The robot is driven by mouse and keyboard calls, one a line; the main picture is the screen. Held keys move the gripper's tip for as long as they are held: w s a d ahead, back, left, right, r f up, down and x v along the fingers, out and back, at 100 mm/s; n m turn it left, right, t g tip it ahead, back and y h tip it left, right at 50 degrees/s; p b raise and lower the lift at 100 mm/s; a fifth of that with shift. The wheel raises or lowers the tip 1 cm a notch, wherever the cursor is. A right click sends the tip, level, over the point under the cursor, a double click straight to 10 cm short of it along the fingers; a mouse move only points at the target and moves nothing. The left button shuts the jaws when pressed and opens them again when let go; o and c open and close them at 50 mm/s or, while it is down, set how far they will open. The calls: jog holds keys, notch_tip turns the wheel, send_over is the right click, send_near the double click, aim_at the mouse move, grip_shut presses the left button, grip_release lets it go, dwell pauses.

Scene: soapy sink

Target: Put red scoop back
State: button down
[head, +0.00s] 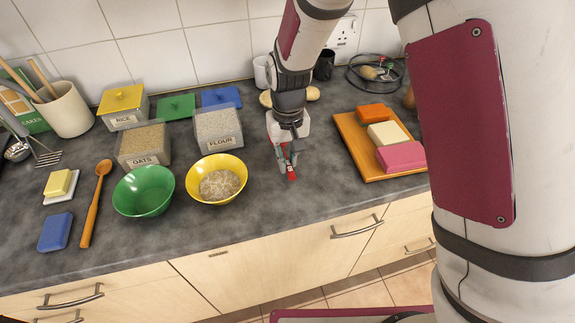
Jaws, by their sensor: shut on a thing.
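The red scoop (291,174) shows as a small red piece below my gripper (287,158). My gripper points down over the dark counter, right of the yellow bowl, and is shut on the red scoop. Much of the scoop is hidden by the fingers. I cannot tell whether it touches the counter. The flour container (219,130) and the oats container (143,146) stand open to the left. The rice container (122,107) has a yellow lid on. The yellow bowl (238,166) holds a pale heap. The green bowl (144,191) looks empty.
A green lid (177,107) and a blue lid (221,97) lie behind the containers. A wooden board (355,136) with several coloured blocks is at right. A wooden spoon (96,203), butter (59,183) and a blue sponge (55,232) lie at left. The counter front of my gripper is clear.

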jog(key=shift+f, duration=1.5)
jog(key=shift+f, duration=0.15)
jog(key=c, duration=1.6)
grip_release()
notch_tip(320, 180, up, 12)
jog(key=shift+r+b, duration=0.25)
jog(key=shift+b, duration=0.15)
jog(key=s+d+r+t, duration=0.1)
jog(key=s+d+r, duration=0.2)
jog(key=d+r, duration=0.4)
jog(key=s+d+r+m+t, duration=0.1)
jog(key=s+d+r, duration=0.3)
jog(key=s, duration=0.5)
jog(key=s+d+r+m+t, duration=0.2)
jog(key=s+d+r, duration=0.3)
jog(key=s+d, duration=0.3)
jog(key=shift+s+t, duration=0.5)
